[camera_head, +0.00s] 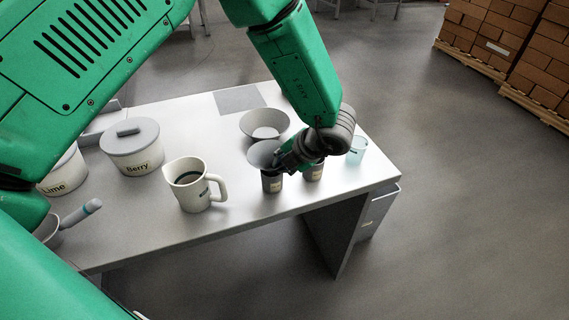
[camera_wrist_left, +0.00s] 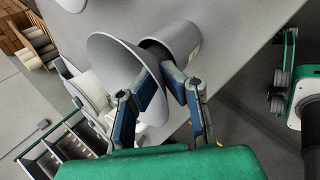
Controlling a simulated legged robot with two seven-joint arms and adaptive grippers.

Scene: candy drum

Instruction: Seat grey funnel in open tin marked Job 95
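The grey funnel (camera_head: 261,151) is over a dark tin (camera_head: 272,184) with a pale label near the table's front edge. My left gripper (camera_head: 284,160) is at the funnel's right side. In the left wrist view the gripper (camera_wrist_left: 162,78) is closed on the wall of the funnel (camera_wrist_left: 112,62), and the tin's rim (camera_wrist_left: 177,42) is right behind the cone. The spout is hidden, so I cannot tell how deep it sits. A second labelled tin (camera_head: 314,173) stands to the right, partly behind my gripper. Both labels are too small to read. My right gripper is not in view.
A grey bowl (camera_head: 264,124) stands behind the tins and a blue cup (camera_head: 357,151) to their right. A white jug (camera_head: 190,186) stands left. Tubs marked Berry (camera_head: 133,158) and Lime (camera_head: 66,174) and a scoop (camera_head: 78,216) are farther left on the table (camera_head: 240,208).

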